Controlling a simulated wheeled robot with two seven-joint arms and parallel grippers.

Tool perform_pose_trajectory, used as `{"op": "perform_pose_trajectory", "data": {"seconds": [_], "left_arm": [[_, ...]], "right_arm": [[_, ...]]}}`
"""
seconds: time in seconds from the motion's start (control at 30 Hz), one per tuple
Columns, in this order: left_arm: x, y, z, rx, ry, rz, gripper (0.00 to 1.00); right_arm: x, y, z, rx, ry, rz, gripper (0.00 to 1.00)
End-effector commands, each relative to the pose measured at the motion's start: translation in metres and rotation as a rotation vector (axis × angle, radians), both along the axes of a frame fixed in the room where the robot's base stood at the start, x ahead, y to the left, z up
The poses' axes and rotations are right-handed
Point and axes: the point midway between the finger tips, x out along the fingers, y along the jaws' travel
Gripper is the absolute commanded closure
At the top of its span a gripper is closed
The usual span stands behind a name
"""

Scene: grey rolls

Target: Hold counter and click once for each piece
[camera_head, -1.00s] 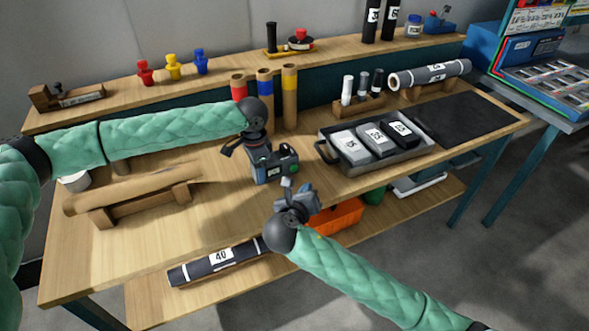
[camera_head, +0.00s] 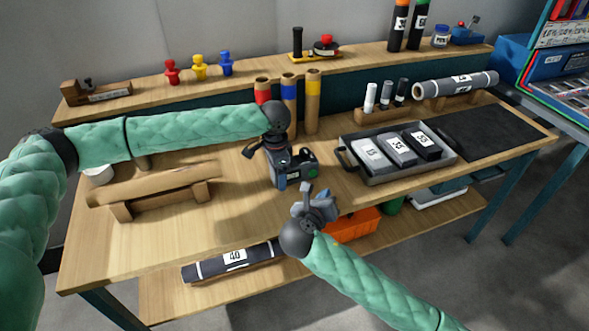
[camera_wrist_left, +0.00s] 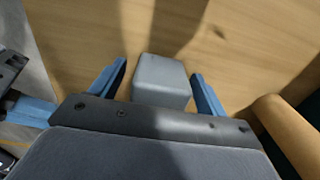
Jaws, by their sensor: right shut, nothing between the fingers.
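My left gripper (camera_head: 284,180) points down over the middle of the bench. In the left wrist view, its blue fingers stand on both sides of a small grey block-shaped thing (camera_wrist_left: 161,80), which looks like the counter; its face and button are not clear. My right gripper (camera_head: 318,198) is shut and empty, just in front of and below the left one, near the bench's front edge. Grey and black rolls are in view: one labelled 40 (camera_head: 235,260) lies on the lower shelf, and another (camera_head: 455,84) rests on a wooden stand at the back right.
A tray (camera_head: 350,166) with several numbered blocks stands right of the grippers. Upright tubes (camera_head: 312,100) stand behind the left gripper. A wooden cradle (camera_head: 155,190) lies at left. An orange bin (camera_head: 352,226) is below the front edge. The black mat (camera_head: 495,132) is clear.

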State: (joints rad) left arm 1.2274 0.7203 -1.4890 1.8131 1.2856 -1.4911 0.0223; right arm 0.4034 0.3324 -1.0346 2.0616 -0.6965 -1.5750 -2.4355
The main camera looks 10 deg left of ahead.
Motion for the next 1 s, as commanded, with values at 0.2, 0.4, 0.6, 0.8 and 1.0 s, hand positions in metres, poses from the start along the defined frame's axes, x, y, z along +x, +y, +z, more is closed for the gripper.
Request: {"op": "perform_pose_trajectory", "data": {"seconds": [0.2,0.4,0.6,0.8,1.0], "left_arm": [[0.0,0.0,0.001,0.0,0.0,0.0,0.25],[0.001,0.0,0.018,0.0,-0.001,0.0,0.25],[0.001,0.0,0.055,0.0,-0.001,0.0,0.25],[0.001,0.0,0.091,-0.001,-0.002,0.0,0.25],[0.001,0.0,0.113,0.0,0.001,0.0,0.25]], "right_arm": [[0.0,0.0,0.0,0.0,0.0,0.0,1.0],[0.0,0.0,0.0,0.0,0.0,0.0,1.0],[0.0,0.0,0.0,0.0,0.0,0.0,1.0],[0.0,0.0,0.0,0.0,0.0,0.0,1.0],[0.0,0.0,0.0,0.0,0.0,0.0,1.0]]}}
